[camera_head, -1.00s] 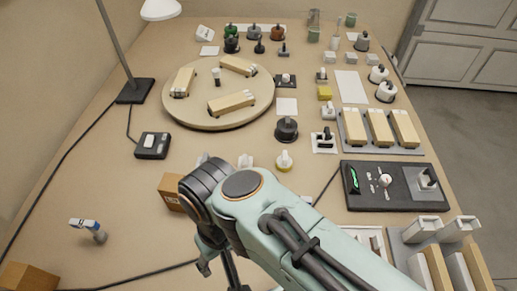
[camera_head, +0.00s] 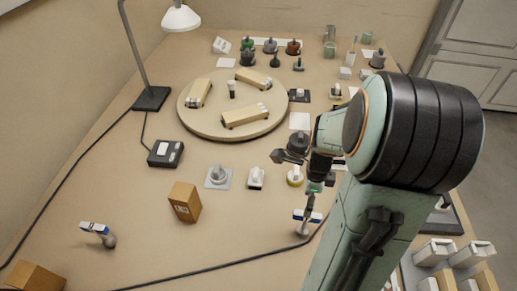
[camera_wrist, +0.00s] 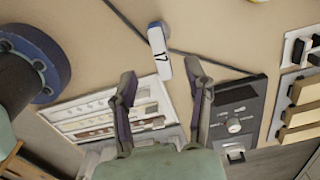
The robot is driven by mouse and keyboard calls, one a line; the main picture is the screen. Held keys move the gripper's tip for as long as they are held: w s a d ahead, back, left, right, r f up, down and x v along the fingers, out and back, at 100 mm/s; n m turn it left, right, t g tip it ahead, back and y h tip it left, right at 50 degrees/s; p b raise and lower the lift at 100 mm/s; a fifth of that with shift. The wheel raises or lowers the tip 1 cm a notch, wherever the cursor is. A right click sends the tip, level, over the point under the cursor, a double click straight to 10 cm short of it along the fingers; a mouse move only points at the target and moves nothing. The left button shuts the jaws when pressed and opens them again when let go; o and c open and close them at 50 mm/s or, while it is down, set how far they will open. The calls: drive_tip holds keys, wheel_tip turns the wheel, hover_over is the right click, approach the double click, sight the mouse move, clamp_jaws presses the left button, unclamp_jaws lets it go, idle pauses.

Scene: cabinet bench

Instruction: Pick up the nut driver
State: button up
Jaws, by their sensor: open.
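A small upright tool (camera_head: 305,217) with a white and blue top and a pale lower part stands on the bench, just below my gripper in the head view. In the wrist view, a white piece with a blue end marked 17 (camera_wrist: 160,50) lies between and just beyond my fingertips; I take it as the nut driver, though its shape is unclear. My gripper (camera_wrist: 160,78) is open, fingers spread and empty. In the head view my gripper (camera_head: 306,168) hangs over the bench, partly covered by my arm.
A brown box (camera_head: 185,202), a black device (camera_head: 166,153) and small pale parts lie left of my gripper. A round turntable (camera_head: 190,117) holds cream blocks behind. In the wrist view, a slotted white tray (camera_wrist: 75,112) and a dark panel (camera_wrist: 235,110) flank the fingers. A cable crosses the bench.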

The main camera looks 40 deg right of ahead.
sight(305, 223)
drive_tip(key=shift+s+d+f, duration=0.2)
drive_tip(key=shift+s+f, duration=0.05)
drive_tip(key=shift+s, duration=0.05)
wheel_tip(305, 223, down, 6)
drive_tip(key=shift+f, duration=0.15)
drive_tip(key=shift+c, duration=0.3)
clamp_jaws()
